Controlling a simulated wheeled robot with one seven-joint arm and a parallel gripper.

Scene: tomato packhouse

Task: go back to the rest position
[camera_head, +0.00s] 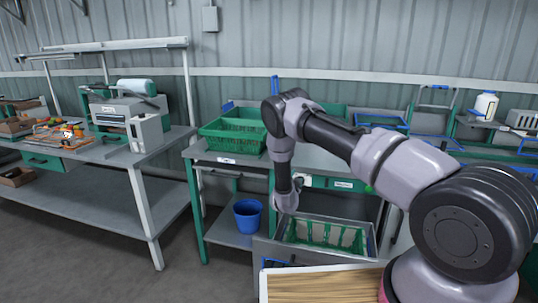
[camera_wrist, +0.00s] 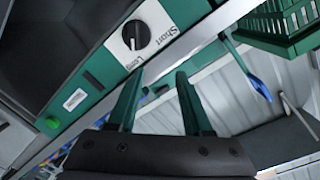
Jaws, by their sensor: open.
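My gripper (camera_wrist: 160,82) shows in the wrist view with its two green fingers apart and nothing between them. In the head view my arm reaches out from the lower right, bends at a raised elbow and hangs down in front of the middle bench. The arm's lower end is over the left side of an open drawer (camera_head: 270,249); the fingers cannot be made out there. In the wrist view a bench panel with a black dial (camera_wrist: 135,35), marked Short and Long, lies beyond the fingertips, apart from them as far as I can tell.
A green crate (camera_head: 222,133) stands on the middle bench, left of my arm. A blue bucket (camera_head: 247,216) sits on the lower shelf. A wooden board (camera_head: 320,285) is in front. A left bench (camera_head: 170,141) carries a machine. Open floor (camera_head: 120,265) lies at the lower left.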

